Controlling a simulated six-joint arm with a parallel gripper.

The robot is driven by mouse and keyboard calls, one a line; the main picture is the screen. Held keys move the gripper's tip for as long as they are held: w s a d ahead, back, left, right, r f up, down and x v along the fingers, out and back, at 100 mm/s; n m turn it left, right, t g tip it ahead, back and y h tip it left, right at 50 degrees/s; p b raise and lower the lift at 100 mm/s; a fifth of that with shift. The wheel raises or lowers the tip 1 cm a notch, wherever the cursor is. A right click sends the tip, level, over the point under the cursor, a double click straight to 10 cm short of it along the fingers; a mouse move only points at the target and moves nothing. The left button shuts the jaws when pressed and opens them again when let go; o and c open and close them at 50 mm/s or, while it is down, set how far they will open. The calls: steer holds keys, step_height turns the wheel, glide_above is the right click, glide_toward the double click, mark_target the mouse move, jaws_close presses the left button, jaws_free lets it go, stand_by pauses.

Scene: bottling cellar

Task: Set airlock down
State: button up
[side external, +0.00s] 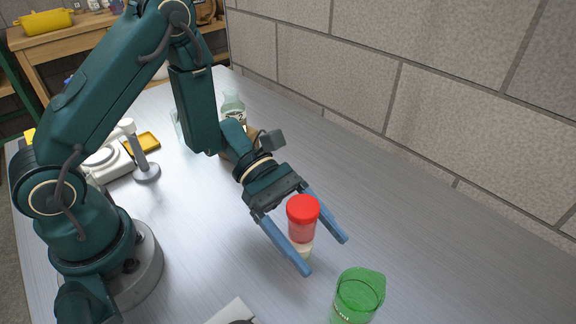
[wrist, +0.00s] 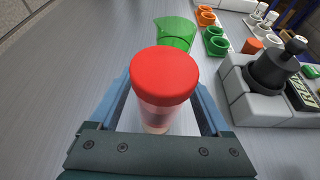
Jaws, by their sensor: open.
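The airlock (side external: 302,220) has a red cap over a clear, red-tinted body and a pale lower end. It is upright on the metal bench in the side view, and its red cap fills the middle of the wrist view (wrist: 164,76). My gripper (side external: 326,256) is open, with one blue finger on each side of the airlock. In the wrist view the fingers (wrist: 165,110) flank it, and a gap shows at least on the right. The airlock's lowest part is partly hidden by the near finger in the side view.
A green transparent beaker (side external: 358,296) stands just beyond the fingertips, also in the wrist view (wrist: 176,32). The wrist view shows a grey block holder (wrist: 262,98) with a dark stopper, and orange and green cups, to the right. A block wall (side external: 440,110) runs behind the bench.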

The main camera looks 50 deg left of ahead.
steer(key=v, duration=1.1)
steer(key=s+a+r+m+t+y, duration=0.2)
steer(key=s+r+m+y, duration=0.2)
steer(key=m, duration=0.5)
steer(key=s+a+r+m+t+y, duration=0.3)
steer(key=s+m+y, duration=0.1)
steer(key=m+y, duration=0.5)
steer(key=shift+a+r+t, duration=0.3)
steer(key=shift+a+r, duration=0.05)
steer(key=shift+r, duration=0.05)
